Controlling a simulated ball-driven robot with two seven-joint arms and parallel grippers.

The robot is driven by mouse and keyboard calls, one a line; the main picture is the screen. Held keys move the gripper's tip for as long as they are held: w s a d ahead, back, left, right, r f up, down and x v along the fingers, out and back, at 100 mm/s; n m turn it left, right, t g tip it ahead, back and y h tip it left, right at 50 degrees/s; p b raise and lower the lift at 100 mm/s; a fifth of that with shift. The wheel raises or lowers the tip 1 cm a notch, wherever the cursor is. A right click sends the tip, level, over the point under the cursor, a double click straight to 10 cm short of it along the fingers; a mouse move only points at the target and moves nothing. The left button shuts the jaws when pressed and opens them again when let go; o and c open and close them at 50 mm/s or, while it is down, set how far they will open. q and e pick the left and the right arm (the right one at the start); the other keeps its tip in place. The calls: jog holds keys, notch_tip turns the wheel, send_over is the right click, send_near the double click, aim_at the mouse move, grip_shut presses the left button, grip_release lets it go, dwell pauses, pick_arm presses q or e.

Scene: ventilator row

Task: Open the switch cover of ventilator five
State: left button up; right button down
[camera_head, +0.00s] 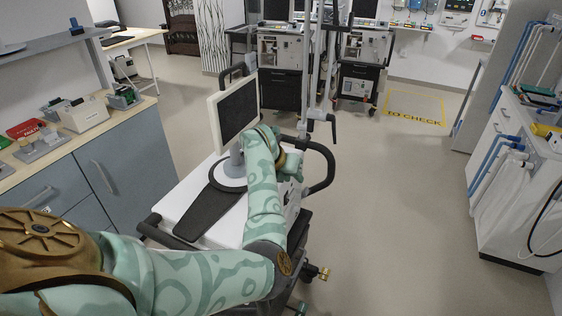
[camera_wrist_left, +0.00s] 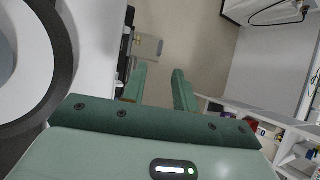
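A ventilator (camera_head: 180,205) with a white top, a dark-screened monitor (camera_head: 238,112) and black handles stands in the middle of the head view. I cannot read a number on it. My left arm reaches over its top, and my left gripper (camera_head: 292,165) is at its right side; the fingertips are hard to make out there. In the left wrist view, the two green fingers of my left gripper (camera_wrist_left: 160,88) are apart with nothing between them. A small grey plate (camera_wrist_left: 148,47), possibly the switch cover, shows beyond the fingers beside the ventilator's side. My right gripper is not in view.
More ventilators (camera_head: 282,60) stand at the back. A grey cabinet (camera_head: 125,165) with small devices is on the left, and a white unit with blue and white hoses (camera_head: 500,175) is on the right. The floor between is clear, with a yellow "TO CHECK" square (camera_head: 415,107).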

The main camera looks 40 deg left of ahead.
pick_arm(q)
jog(key=d+p+v, duration=0.1)
jog(key=v, duration=0.6)
jog(key=shift+a+p, duration=0.3)
jog(key=shift+a, duration=0.2)
jog(key=shift+s, duration=0.15)
